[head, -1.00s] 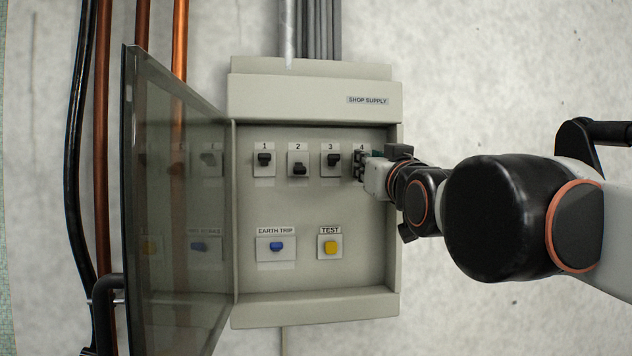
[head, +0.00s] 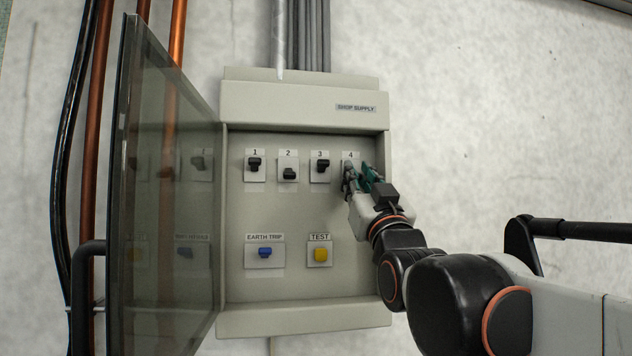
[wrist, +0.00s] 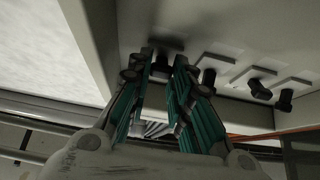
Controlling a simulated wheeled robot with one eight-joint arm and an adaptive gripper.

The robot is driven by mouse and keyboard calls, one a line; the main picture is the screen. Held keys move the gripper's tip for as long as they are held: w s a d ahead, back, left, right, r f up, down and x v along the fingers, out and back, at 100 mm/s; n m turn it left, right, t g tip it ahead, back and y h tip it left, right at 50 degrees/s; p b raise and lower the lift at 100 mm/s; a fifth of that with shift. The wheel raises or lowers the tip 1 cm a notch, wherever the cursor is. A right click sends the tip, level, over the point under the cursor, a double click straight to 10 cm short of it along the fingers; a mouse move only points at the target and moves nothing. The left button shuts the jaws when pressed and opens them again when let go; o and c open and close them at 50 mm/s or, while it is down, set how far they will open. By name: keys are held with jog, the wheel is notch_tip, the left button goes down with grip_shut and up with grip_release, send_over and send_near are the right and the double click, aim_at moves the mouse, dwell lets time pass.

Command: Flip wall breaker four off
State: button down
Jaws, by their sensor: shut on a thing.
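Breaker four (head: 350,157) is at the right end of the top row in the open grey panel (head: 352,283). Its label and the top of its plate show; my gripper (head: 357,177) covers its lever in the head view. In the wrist view, the green-padded fingers of my gripper (wrist: 160,75) reach up on both sides of the dark lever of breaker four (wrist: 161,66), shut on it. Which way this lever points is hard to tell.
Breakers one (head: 254,164) and three (head: 320,166) have levers up; breaker two (head: 289,174) has its lever down. A blue earth trip switch (head: 265,253) and yellow test button (head: 320,254) sit below. The glass door (head: 165,200) stands open at left.

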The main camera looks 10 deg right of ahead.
jog(key=c, duration=1.4)
grip_release()
jog(key=shift+c, duration=0.2)
jog(key=shift+f, duration=0.1)
jog(key=v, duration=1.2)
